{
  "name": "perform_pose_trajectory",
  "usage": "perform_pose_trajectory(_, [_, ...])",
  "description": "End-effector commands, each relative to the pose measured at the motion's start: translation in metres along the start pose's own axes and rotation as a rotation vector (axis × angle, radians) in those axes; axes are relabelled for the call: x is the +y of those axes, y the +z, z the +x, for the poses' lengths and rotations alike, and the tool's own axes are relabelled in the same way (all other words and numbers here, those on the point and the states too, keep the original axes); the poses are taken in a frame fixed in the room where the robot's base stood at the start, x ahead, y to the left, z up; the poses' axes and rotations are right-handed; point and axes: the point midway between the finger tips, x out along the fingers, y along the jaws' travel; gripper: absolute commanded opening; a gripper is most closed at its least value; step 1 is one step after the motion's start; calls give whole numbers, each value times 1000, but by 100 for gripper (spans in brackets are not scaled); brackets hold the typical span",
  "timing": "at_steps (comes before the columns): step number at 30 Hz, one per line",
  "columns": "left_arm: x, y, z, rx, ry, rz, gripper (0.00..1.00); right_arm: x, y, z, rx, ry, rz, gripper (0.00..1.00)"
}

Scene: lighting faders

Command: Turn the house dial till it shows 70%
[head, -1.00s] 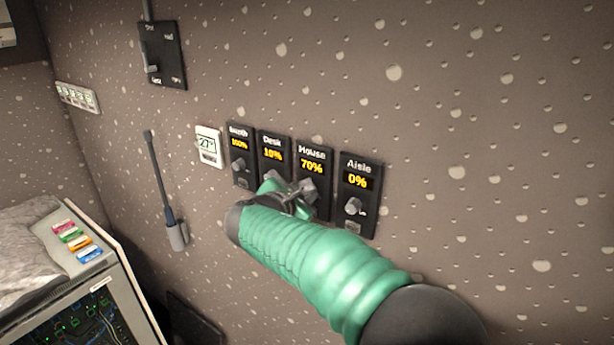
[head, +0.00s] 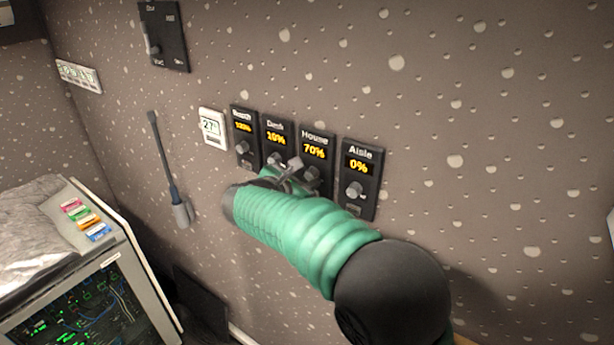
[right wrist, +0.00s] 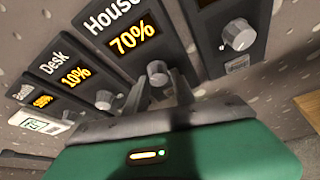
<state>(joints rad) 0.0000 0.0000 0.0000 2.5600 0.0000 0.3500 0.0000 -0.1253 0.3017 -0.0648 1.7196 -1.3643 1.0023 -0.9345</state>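The house dial is a dark wall panel (head: 318,147) whose yellow display reads 70%. Its grey knob (head: 312,173) sits below the display. My right gripper (head: 293,168) is just in front of the panel's lower left, at the end of my green arm. In the right wrist view the house knob (right wrist: 157,72) shows beyond the two fingertips (right wrist: 163,88). The fingers are apart with a gap between them, and the knob looks free of them. My left gripper is out of view.
Aisle's panel (head: 361,165), reading 0%, is right of House. Desk's panel (head: 276,135), reading 10%, and Booth's panel (head: 243,128) are to its left. A white thermostat (head: 213,128) is farther left. A cabinet (head: 130,268) stands lower left.

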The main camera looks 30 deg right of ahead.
Motion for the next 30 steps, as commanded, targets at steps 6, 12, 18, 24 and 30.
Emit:
perform_pose_trajectory(6, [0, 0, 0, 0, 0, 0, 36, 0, 3, 0, -6, 1, 3, 47])
perform_pose_trajectory(12, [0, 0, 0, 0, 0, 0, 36, 0, 5, -2, -9, 2, 5, 47])
perform_pose_trajectory(18, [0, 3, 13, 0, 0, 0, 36, 0, 2, -27, -9, 7, 7, 47])
perform_pose_trajectory(24, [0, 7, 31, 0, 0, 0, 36, 1, -1, -85, -7, 9, 8, 47])
perform_pose_trajectory(30, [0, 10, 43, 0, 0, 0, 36, 2, -2, -139, -6, 6, 4, 47])
